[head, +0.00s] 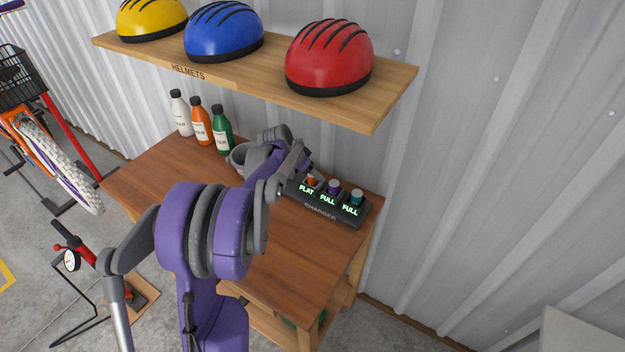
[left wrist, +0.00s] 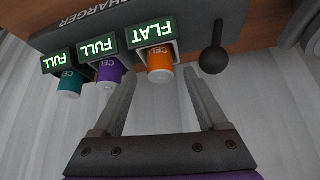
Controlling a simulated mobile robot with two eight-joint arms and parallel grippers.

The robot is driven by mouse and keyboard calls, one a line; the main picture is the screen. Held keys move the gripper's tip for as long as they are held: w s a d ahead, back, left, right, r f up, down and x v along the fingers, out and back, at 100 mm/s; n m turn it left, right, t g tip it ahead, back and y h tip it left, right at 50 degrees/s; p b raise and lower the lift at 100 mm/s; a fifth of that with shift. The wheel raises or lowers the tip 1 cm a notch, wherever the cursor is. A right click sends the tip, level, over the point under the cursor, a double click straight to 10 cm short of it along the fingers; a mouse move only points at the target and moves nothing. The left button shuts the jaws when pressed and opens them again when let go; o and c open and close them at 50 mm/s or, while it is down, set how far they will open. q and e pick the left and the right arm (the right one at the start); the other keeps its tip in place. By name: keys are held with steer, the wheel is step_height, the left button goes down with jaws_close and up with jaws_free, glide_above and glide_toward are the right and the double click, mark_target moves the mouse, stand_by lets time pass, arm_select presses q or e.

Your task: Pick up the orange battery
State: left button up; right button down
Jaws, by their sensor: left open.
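The orange battery (left wrist: 159,66) sits in the charger slot marked FLAT, at one end of the row. In the head view only a bit of the orange battery (head: 312,181) shows beside my gripper. The dark charger (head: 322,208) stands on the wooden workbench and also shows in the left wrist view (left wrist: 90,22). My left gripper (left wrist: 164,85) is open, its two fingers pointing at the charger, with the orange battery between or just beyond the fingertips. I cannot tell whether they touch. My right gripper is not in view.
A purple battery (head: 333,187) and a teal battery (head: 356,196) sit in slots marked FULL. A shelf (head: 385,92) with helmets hangs above. Several bottles (head: 201,124) stand at the back left. The bench's (head: 290,255) front is clear. A dark round-ended knob (left wrist: 213,60) is beside the orange battery.

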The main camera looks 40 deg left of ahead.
arm_select(q)
steer(key=shift+x, duration=1)
steer(key=shift+r, duration=0.15)
steer(key=shift+c, duration=0.5)
steer(key=shift+a, duration=0.1)
jaws_close()
